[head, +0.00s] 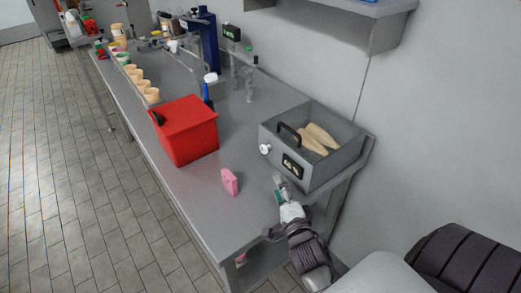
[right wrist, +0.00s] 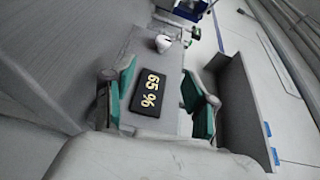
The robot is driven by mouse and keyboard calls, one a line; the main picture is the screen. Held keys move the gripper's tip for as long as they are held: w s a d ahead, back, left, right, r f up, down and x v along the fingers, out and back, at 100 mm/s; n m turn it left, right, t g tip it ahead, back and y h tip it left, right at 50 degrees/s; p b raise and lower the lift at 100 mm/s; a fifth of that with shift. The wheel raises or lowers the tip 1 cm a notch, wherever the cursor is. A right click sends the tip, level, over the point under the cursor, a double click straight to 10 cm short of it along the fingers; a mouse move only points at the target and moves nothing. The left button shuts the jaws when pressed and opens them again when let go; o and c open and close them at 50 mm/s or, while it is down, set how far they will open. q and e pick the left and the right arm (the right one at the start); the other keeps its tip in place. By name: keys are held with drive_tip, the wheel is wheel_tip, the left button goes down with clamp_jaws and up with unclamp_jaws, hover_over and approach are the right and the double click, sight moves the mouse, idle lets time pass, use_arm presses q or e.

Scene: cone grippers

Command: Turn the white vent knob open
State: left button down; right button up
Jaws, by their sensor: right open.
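The white vent knob (head: 265,149) sticks out of the front face of a grey open-topped box (head: 285,160) on the table. My right gripper (head: 279,181) is in front of the box, to the right of and below the knob. Its green-padded fingers (right wrist: 160,97) are apart, with nothing held between them. The gripper and knob are apart. My left gripper is not in view.
The box has a black handle (head: 289,134) and tan loaf-shaped things (head: 318,138) inside. A pink block (head: 229,182) and a red box (head: 187,130) stand to the left on the grey table (head: 205,210). A wall runs behind. The table's front corner is clear.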

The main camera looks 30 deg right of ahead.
drive_tip(key=shift+w+m, duration=0.3)
drive_tip(key=shift+w, duration=0.1)
drive_tip(key=shift+w+d, duration=0.15)
drive_tip(key=shift+w, duration=0.2)
drive_tip(key=p, duration=0.1)
approach(265, 153)
drive_tip(key=x, duration=0.2)
drive_tip(key=shift+w+d+r, duration=0.1)
drive_tip(key=shift+w+r, duration=0.1)
drive_tip(key=shift+w, duration=0.15)
drive_tip(key=x, duration=0.5)
drive_tip(key=shift+w+d+f, duration=0.1)
drive_tip(key=shift+w, duration=0.2)
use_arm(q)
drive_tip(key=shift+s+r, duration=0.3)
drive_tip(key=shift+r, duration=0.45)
use_arm(e)
drive_tip(key=shift+w+d, duration=0.2)
drive_tip(key=shift+w, duration=0.35)
